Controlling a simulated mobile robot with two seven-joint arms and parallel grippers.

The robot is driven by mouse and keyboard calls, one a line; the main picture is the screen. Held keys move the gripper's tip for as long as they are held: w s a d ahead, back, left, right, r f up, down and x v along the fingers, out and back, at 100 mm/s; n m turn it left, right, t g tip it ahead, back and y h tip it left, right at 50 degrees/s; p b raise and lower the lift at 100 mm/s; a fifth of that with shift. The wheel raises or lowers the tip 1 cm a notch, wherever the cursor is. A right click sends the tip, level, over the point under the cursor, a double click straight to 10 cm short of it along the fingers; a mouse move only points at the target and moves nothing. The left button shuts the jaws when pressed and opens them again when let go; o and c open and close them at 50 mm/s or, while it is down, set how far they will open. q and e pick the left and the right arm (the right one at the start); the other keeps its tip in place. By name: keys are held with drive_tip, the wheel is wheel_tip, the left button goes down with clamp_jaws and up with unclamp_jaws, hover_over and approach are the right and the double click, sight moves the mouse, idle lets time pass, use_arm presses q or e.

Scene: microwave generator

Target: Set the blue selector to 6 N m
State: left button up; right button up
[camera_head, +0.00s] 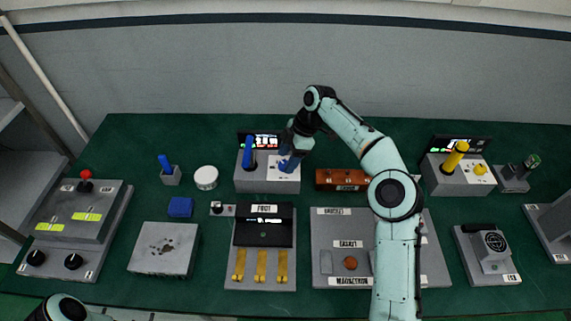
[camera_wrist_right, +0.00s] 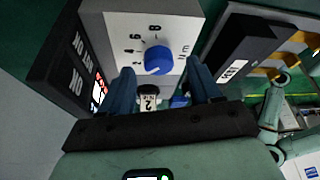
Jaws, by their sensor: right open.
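The blue selector (camera_wrist_right: 158,60) is a round knob on a white dial face with the numbers 2, 4, 6, 8 and N m around it. In the head view, the selector (camera_head: 283,166) is partly covered by my right gripper (camera_head: 288,158). In the wrist view, my right gripper (camera_wrist_right: 162,88) is open, with one dark blue finger on each side of the picture and the knob visible beyond the gap, not gripped. Which number the knob points to I cannot tell. My left gripper is out of view; part of my left arm shows at bottom left.
The selector sits on a grey box (camera_head: 253,183) with a blue upright handle (camera_head: 249,150) and a dark display (camera_head: 259,140) behind. A brown block (camera_head: 340,179) lies to its right, a white round container (camera_head: 206,177) to its left. A similar yellow unit (camera_head: 455,159) stands further right.

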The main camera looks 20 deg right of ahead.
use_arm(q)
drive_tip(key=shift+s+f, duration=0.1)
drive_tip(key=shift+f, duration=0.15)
use_arm(e)
drive_tip(key=shift+x, duration=0.95)
drive_tip(key=shift+w, duration=0.1)
drive_tip(key=c, duration=1)
drive_tip(key=shift+c, duration=0.2)
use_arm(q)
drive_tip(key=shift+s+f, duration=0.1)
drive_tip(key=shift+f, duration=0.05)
